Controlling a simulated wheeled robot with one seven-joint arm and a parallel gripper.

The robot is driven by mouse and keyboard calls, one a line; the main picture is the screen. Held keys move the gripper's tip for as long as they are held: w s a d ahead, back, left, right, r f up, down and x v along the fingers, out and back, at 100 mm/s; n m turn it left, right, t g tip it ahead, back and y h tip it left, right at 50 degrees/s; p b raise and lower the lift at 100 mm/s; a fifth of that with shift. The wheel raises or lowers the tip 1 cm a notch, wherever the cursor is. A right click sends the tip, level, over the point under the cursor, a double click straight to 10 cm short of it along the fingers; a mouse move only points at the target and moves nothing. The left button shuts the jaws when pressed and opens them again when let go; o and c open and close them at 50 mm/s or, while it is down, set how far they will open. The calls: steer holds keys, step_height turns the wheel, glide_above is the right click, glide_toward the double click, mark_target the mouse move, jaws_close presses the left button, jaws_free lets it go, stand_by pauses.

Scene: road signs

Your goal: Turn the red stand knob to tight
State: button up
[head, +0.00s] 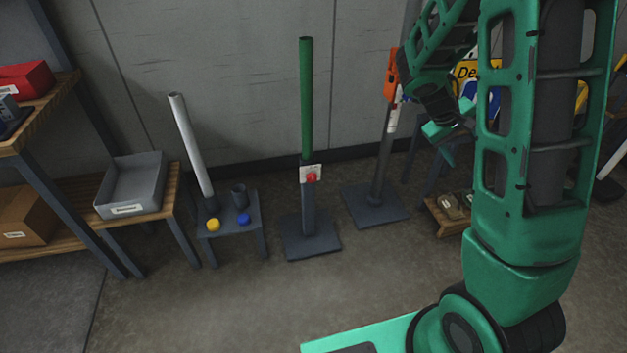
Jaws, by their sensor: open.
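The red knob (311,177) sits on a small white plate (305,168) on the front of the middle stand. That stand has a green upper pole (306,100), a grey lower tube and a square dark base (310,247) on the floor. The knob's setting is too small to read. My gripper (452,142) is open, to the right of the knob and higher in the picture, in front of the right-hand stand. It is apart from the knob, and nothing shows between its fingers.
A grey tray (131,188) is farther left. A right-hand stand (377,203) is close by. Floor in front is clear.

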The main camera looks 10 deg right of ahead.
steer(key=w+f+n+t+h, duration=0.2)
steer(key=w+f+n+h, duration=0.15)
steer(key=w, duration=0.45)
steer(key=w+f+n+t+h, duration=0.1)
steer(key=w+f+n+h, duration=0.2)
steer(key=w, duration=0.5)
steer(key=w+a+f+n+t, duration=0.7)
steer(key=w+a+f+n, duration=0.1)
steer(key=w+n, duration=0.25)
steer(key=n+t+y, duration=0.8)
steer(key=n+y, duration=0.6)
steer(key=n, duration=0.8)
glide_toward(312, 180)
steer(key=w, duration=1.1)
steer(key=shift+w+d+f, duration=0.15)
steer(key=shift+w+f, duration=0.1)
steer(key=shift+w, duration=0.1)
